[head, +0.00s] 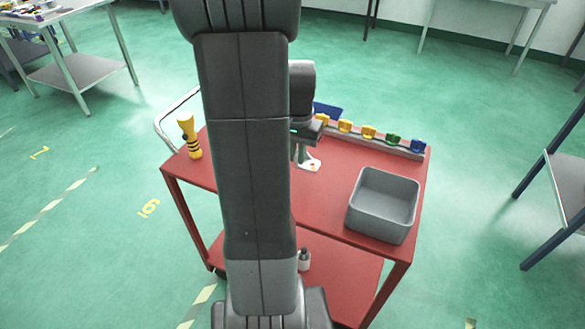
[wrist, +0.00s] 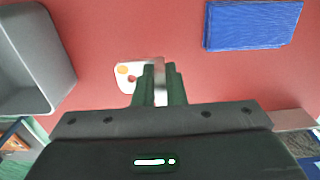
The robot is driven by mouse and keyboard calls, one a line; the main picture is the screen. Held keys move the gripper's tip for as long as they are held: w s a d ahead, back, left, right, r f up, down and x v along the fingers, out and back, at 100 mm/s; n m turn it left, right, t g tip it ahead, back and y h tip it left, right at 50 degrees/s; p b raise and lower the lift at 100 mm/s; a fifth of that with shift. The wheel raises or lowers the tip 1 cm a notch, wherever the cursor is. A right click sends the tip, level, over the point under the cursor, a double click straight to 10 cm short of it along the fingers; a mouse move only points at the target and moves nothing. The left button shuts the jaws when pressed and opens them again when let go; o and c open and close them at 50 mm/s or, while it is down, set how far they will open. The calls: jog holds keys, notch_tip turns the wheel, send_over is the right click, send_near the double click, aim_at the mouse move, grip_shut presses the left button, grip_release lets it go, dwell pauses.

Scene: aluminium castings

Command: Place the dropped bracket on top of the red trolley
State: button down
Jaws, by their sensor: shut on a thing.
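The red trolley (head: 322,208) stands in front of me; its red top also fills much of the wrist view (wrist: 110,30). The bracket (wrist: 127,80) is a pale metal piece with a flat plate, a hole and an orange spot, and an upright flange between the fingers. In the head view the bracket (head: 311,166) shows at the trolley's top, left of the grey bin. My gripper (wrist: 160,70) is shut on the flange and points down. It also shows in the head view (head: 301,154), partly behind my arm. I cannot tell whether the bracket touches the top.
A grey bin (head: 375,232) stands on the trolley's right part. A yellow and black tool (head: 190,138) stands at the left. Several coloured pieces (head: 369,132) line the back rail, and a blue item (head: 328,110) lies behind. A small bottle (head: 304,261) is on the lower shelf.

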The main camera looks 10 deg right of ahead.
notch_tip(320, 180, down, 6)
jog(key=shift+f, duration=0.25)
jog(key=shift+f, duration=0.15)
jog(key=c, duration=1.5)
grip_release()
jog(key=shift+b, duration=0.3)
notch_tip(320, 180, up, 12)
jog(key=shift+r+p, duration=0.15)
jog(key=shift+p, duration=0.45)
